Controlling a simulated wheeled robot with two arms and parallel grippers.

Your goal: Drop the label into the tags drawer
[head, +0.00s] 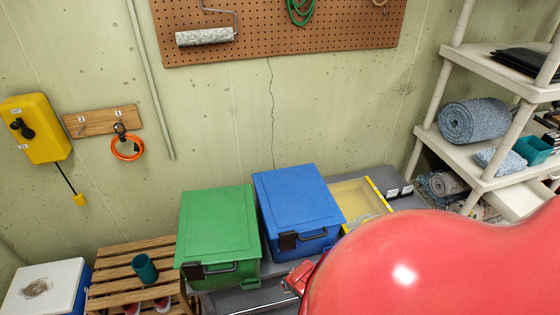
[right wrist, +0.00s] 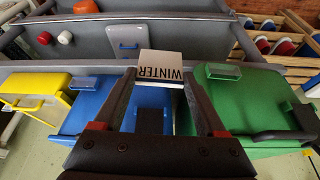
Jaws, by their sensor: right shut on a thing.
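My right gripper (right wrist: 158,100) is shut on a small white label (right wrist: 160,66) with the black word WINTER, which reads upside down in the right wrist view. The label is held in the air between the fingertips, with the blue and green bins behind it. In the head view my red arm covers the lower right, and the label is hidden. No drawer marked for tags can be made out. A grey bench (head: 222,300) with a metal bar along its front shows at the bottom. My left gripper is not in view.
A green bin (head: 218,228), a blue bin (head: 297,205) and a yellow-rimmed bin (head: 360,200) stand in a row on the bench. Shelves (head: 440,140) stand at right.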

